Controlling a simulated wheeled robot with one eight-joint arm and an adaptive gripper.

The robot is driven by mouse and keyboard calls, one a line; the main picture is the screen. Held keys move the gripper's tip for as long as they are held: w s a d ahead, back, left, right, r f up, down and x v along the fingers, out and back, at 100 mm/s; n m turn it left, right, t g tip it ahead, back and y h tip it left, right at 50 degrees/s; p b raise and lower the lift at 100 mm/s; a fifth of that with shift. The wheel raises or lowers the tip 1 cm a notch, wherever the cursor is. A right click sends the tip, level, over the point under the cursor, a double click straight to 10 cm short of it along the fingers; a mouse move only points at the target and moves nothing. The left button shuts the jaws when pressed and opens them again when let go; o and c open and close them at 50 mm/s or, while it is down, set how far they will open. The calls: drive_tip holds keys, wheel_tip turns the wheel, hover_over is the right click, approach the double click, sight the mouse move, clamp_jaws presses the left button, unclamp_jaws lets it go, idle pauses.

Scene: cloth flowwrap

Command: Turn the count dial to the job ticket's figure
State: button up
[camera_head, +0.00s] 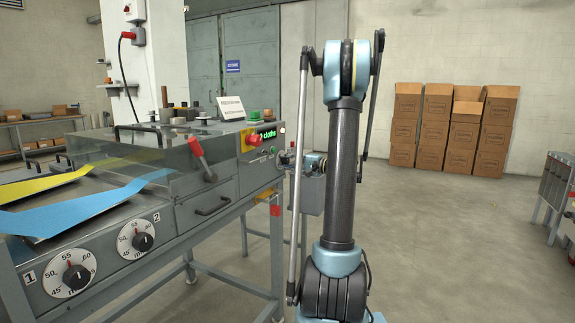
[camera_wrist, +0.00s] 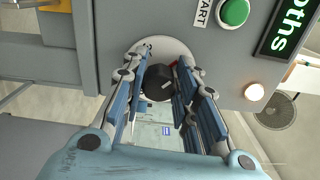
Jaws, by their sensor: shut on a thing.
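The count dial (camera_wrist: 160,45) is a white disc with a black knob (camera_wrist: 158,83) on the machine's grey front panel in the wrist view. My gripper (camera_wrist: 162,78) has its blue fingers on either side of the knob and is shut on it. The fingers cover most of the disc, so its marks cannot be read. In the head view my gripper is mostly behind my arm, at the machine's right end. A green-lit display (camera_head: 266,134) shows the word "cloths"; its figure is unclear. A white card (camera_head: 231,107), perhaps the job ticket, stands on the machine; its print is too small to read.
A green START button (camera_wrist: 234,12) and a pale lamp (camera_wrist: 254,92) sit close right of the dial. Two other dials, marked 1 (camera_head: 69,272) and 2 (camera_head: 138,240), are on the machine's front. Cardboard boxes (camera_head: 450,130) stand by the back wall; the floor between is clear.

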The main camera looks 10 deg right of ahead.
drive_tip(key=shift+s+f, duration=0.1)
drive_tip(key=shift+f, duration=0.05)
drive_tip(key=o, duration=1)
drive_tip(key=shift+o, duration=0.2)
drive_tip(key=v, duration=1.2)
